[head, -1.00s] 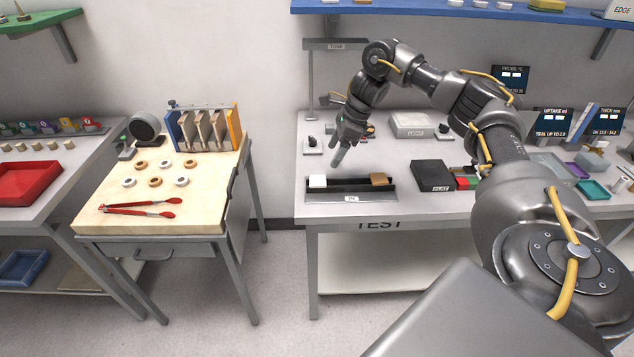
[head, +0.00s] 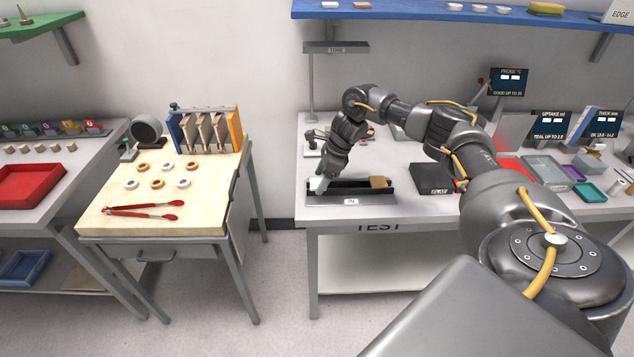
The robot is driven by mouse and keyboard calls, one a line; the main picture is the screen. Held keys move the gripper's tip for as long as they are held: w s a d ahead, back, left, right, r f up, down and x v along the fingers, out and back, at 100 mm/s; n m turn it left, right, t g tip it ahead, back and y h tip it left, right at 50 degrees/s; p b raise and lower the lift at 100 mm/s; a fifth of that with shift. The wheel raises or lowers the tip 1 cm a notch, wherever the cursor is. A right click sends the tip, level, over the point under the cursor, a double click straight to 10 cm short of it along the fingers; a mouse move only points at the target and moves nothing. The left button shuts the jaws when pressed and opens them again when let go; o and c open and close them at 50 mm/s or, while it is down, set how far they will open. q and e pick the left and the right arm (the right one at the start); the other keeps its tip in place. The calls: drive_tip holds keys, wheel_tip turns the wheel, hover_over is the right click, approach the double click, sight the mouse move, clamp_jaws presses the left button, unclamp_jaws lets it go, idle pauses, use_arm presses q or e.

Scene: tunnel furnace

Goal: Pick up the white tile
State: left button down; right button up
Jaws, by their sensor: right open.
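The white tile (head: 316,184) sits at the left end of the black tray (head: 350,198) on the test table, and is partly hidden by my right gripper. A brown tile (head: 378,181) sits at the tray's right end. My right gripper (head: 321,184) is open, pointing down at the white tile with its fingertips right at it. I cannot tell whether the fingers touch the tile. My left gripper is not in view.
A black box (head: 432,178) stands right of the tray. A metal stand (head: 309,90) rises behind the tray. The wooden-topped table (head: 120,218) at left holds several rings and red tongs (head: 145,210). A floor gap separates the tables.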

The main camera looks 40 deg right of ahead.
drive_tip(key=c, duration=1.1)
drive_tip(key=shift+r, duration=0.1)
drive_tip(key=shift+r, duration=0.5)
drive_tip(key=s+r, duration=0.4)
drive_tip(key=s+r+b, duration=0.1)
drive_tip(key=s+r, duration=0.3)
drive_tip(key=s, duration=0.1)
drive_tip(key=s+r+b, duration=0.1)
drive_tip(key=s+r, duration=0.3)
drive_tip(key=s, duration=0.1)
drive_tip(key=shift+d, duration=0.4)
